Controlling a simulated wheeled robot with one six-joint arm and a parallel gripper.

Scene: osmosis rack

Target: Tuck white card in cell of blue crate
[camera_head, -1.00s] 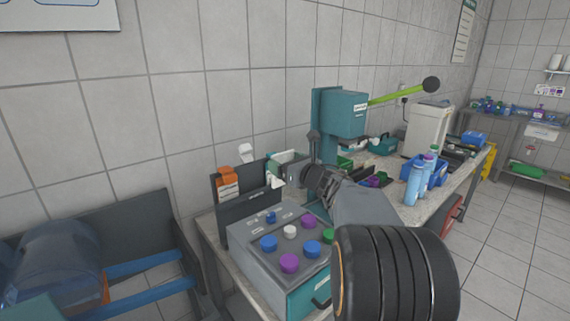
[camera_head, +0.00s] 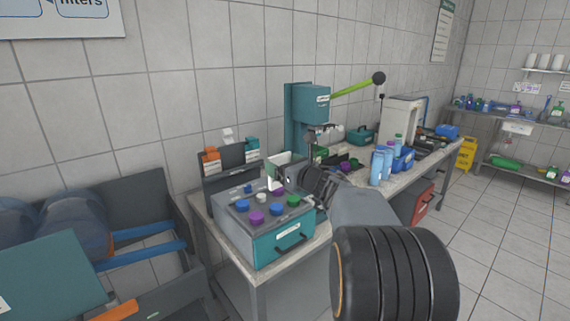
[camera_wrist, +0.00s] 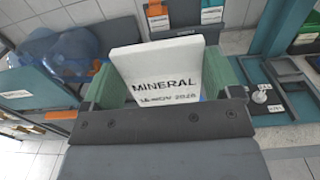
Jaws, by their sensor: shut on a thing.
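A white card (camera_wrist: 158,72) printed "MINERAL" and a date stands between the two green finger pads of my gripper (camera_wrist: 165,80) in the wrist view. My gripper is shut on it. The blue crate (camera_head: 404,162) is farther right along the bench, apart from my gripper.
The knob box (camera_head: 280,246) sits at the bench's near end, with a dark holder of labelled cards (camera_head: 225,180) behind it. A teal press (camera_head: 309,110) with a green lever rises between my gripper and the crate.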

